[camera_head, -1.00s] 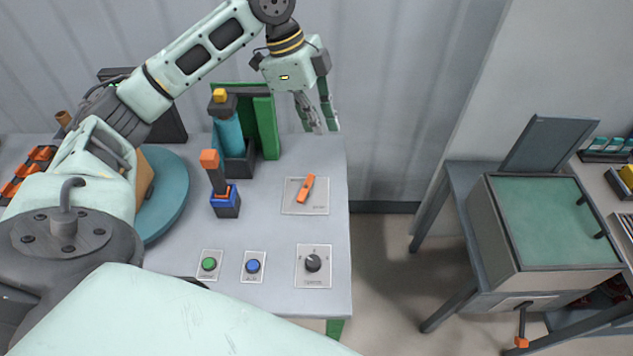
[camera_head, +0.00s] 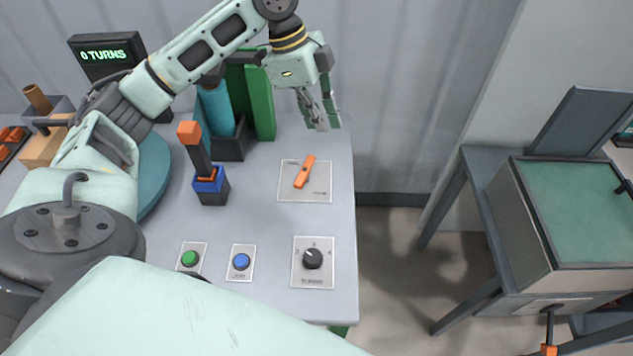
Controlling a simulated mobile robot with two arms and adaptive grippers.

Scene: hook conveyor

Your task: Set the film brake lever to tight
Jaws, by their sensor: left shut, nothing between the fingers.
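Two orange-handled levers show on the grey table (camera_head: 270,225), and I cannot tell from the labels which is the film brake lever. One is a flat orange lever (camera_head: 305,172) on a pale plate (camera_head: 317,190), tilted with its top end to the right. The other is an upright dark lever with an orange knob (camera_head: 189,133), set in a blue-topped block (camera_head: 212,190) and leaning left. My left gripper (camera_head: 324,126) is shut and empty, fingers pointing down, above the back right of the table and beyond the flat lever, apart from it. My right gripper is out of view.
A green button (camera_head: 190,258), a blue button (camera_head: 241,261) and a black dial (camera_head: 312,258) sit at the front. A green bracket (camera_head: 262,103) and a teal roll (camera_head: 217,109) stand behind. A display (camera_head: 104,54) reads 0 TURNS. A gap separates the green-topped machine (camera_head: 580,205) at right.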

